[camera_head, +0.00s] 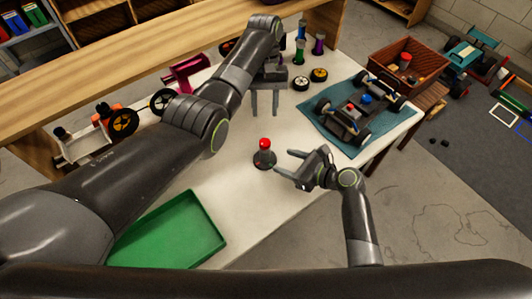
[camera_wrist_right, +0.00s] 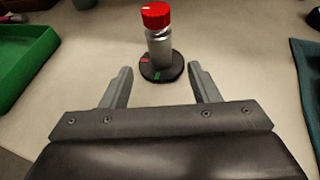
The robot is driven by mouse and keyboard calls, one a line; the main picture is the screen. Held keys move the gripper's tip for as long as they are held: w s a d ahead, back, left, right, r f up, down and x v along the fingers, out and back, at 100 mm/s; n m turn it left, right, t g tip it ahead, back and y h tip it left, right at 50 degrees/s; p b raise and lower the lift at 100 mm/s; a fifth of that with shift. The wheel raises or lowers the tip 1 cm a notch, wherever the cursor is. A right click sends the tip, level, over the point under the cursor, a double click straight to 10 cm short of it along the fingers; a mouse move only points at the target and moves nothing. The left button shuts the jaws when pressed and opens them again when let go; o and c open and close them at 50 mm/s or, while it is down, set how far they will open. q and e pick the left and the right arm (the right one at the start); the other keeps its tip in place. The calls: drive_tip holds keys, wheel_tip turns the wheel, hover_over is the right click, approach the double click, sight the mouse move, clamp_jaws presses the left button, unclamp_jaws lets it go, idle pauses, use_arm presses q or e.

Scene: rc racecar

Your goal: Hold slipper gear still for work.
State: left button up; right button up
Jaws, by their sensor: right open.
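What looks like the slipper gear (camera_head: 264,156) stands upright on the white table, a dark round base with a silver post and a red knob on top. It also shows in the right wrist view (camera_wrist_right: 160,50), where the base carries a red and a green mark. My right gripper (camera_head: 282,163) is open just to its right. In the right wrist view the gear stands ahead of the two spread fingers (camera_wrist_right: 160,75), with its base close to the fingertips and nothing gripped. My left gripper (camera_head: 265,104) is open and empty, farther back over the table.
A green tray (camera_head: 172,232) lies at the front left. A blue mat (camera_head: 348,145) bears a car chassis (camera_head: 362,105) at the right. Small wheels (camera_head: 318,75) and colored bottles (camera_head: 300,45) stand at the back. A brown crate (camera_head: 408,70) is beyond. Bare table surrounds the gear.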

sight(269, 155)
drive_tip(key=x, duration=0.9)
